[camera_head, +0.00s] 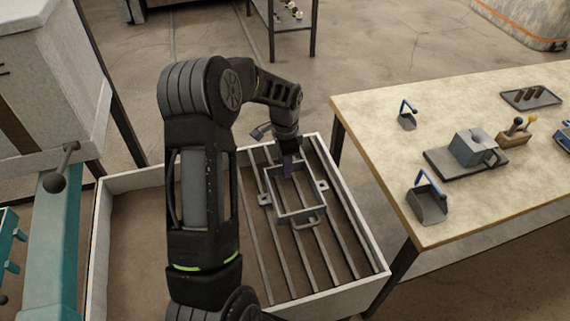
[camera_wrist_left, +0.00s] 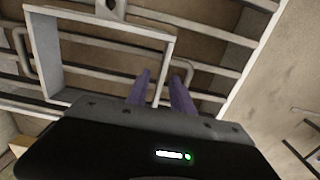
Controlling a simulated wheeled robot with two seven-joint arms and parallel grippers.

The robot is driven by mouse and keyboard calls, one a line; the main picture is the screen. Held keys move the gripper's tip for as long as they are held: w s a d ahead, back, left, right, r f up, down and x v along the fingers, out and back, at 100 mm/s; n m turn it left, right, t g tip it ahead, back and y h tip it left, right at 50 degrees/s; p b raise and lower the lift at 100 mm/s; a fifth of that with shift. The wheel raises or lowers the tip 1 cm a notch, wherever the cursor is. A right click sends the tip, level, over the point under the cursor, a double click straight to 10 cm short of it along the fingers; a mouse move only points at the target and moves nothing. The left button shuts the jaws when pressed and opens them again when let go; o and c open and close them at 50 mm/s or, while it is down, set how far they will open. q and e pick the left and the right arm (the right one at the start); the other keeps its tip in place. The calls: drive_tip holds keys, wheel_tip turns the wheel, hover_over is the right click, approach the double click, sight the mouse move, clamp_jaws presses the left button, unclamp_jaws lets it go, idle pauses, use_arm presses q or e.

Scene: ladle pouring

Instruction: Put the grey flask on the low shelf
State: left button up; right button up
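The grey flask (camera_head: 299,213), an open rectangular metal frame with side lugs and a handle, lies on the rails of a light-walled bin. It also shows in the left wrist view (camera_wrist_left: 100,25). My left gripper (camera_head: 287,168) is at the flask's far wall. In the wrist view its purple fingers (camera_wrist_left: 161,76) stand apart on either side of that wall, with gaps visible; whether they touch it lower down is hidden. A dark metal stand (camera_head: 312,25) at the top has a lower level with small items; I cannot tell whether this is the low shelf. My right gripper is out of view.
The bin's pale rim (camera_head: 375,290) surrounds the rails. A workbench (camera_head: 385,125) at the right carries scoops, a grey block on a board and small tools. Teal equipment (camera_head: 58,235) stands at the left. Floor is clear between the bin and the stand.

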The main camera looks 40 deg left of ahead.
use_arm(q)
wheel_tip(320, 180, up, 12)
drive_tip(key=p, duration=0.7)
drive_tip(key=shift+r+p, duration=0.15)
drive_tip(key=shift+p, duration=0.25)
drive_tip(key=shift+o, duration=0.4)
